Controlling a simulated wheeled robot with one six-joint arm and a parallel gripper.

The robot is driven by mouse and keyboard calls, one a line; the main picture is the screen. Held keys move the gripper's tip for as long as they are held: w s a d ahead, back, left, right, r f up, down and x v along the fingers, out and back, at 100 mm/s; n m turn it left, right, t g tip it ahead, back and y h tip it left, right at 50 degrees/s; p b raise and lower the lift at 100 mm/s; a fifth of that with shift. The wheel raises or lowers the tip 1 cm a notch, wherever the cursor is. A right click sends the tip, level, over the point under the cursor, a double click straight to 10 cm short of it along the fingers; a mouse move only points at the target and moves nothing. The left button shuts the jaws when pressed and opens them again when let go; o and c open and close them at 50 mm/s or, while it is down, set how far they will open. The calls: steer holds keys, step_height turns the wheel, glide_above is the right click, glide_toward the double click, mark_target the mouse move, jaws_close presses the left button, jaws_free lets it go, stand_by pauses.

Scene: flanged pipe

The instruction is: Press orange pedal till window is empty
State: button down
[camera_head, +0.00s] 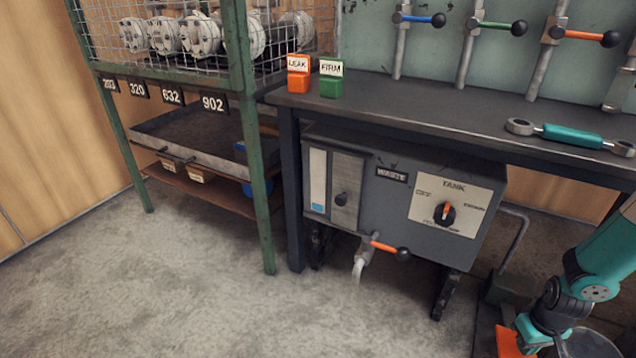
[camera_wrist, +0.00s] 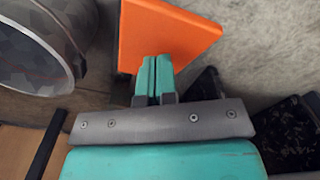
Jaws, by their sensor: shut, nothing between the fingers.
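The orange pedal (camera_head: 507,343) is low at the bottom right of the head view, partly hidden by my gripper. It also shows as a flat orange plate (camera_wrist: 165,35) in the wrist view. My gripper (camera_head: 530,343) is down at the pedal, its teal fingers (camera_wrist: 154,65) shut together with nothing between them. The fingertips overlap the pedal in the wrist view; I cannot tell whether they touch it. A tall pale window (camera_head: 318,175) is on the left of the grey waste tank (camera_head: 390,215), with a small blue area at its bottom.
The tank has a dial (camera_head: 445,213) and a spout with an orange-handled lever (camera_head: 390,248). A round metal container (camera_wrist: 38,45) stands close on the left in the wrist view. The bench (camera_head: 420,105) is above the tank. Open floor (camera_head: 180,290) lies to the left.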

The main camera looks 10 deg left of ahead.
steer(key=shift+f, duration=0.1)
steer(key=shift+f+b, duration=3.15)
steer(key=shift+f, duration=1.9)
step_height(320, 180, up, 11)
steer(key=p, duration=0.9)
steer(key=shift+f+p, duration=0.2)
steer(key=shift+p, duration=0.15)
steer(key=shift+f, duration=0.15)
